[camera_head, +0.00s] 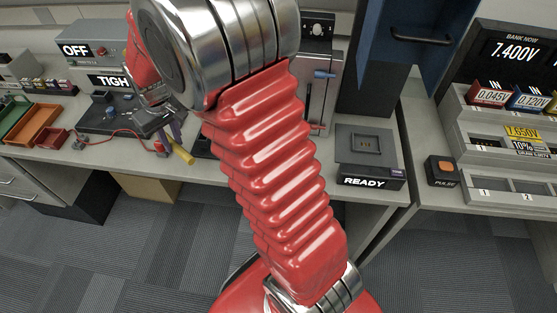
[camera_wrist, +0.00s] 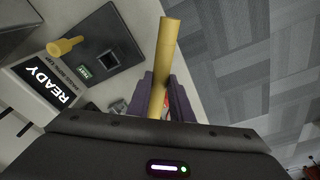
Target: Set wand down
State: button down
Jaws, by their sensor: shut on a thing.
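The wand (camera_wrist: 165,60) is a plain yellow rod in the wrist view, running from the top middle down between my gripper's purple fingers. My gripper (camera_wrist: 163,95) is shut on it. The wand's lower part is hidden behind the gripper body. In the head view a yellow rod (camera_head: 182,153) with purple pieces above it shows near the bench's front edge, left of my red arm. The arm hides much there. I cannot tell whether the wand touches the bench.
In the wrist view, a READY sign (camera_wrist: 48,85), a yellow knob (camera_wrist: 64,46) and a dark plate with a square hole (camera_wrist: 109,59) lie left; floor is right. In the head view, a READY box (camera_head: 366,175) stands right, and orange trays (camera_head: 36,125) sit left.

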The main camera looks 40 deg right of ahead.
jog(key=s+d+r+n+y, duration=0.1)
jog(key=s+d+n, duration=0.6)
jog(key=s+d, duration=1.2)
jog(key=s+r, duration=0.1)
jog(key=s, duration=0.3)
jog(key=shift+d, duration=0.35)
jog(key=shift+w, duration=0.1)
jog(key=shift+f, duration=3.1)
jog(key=shift+f, duration=0.1)
jog(key=shift+f, duration=1.75)
jog(key=shift+f, duration=0.1)
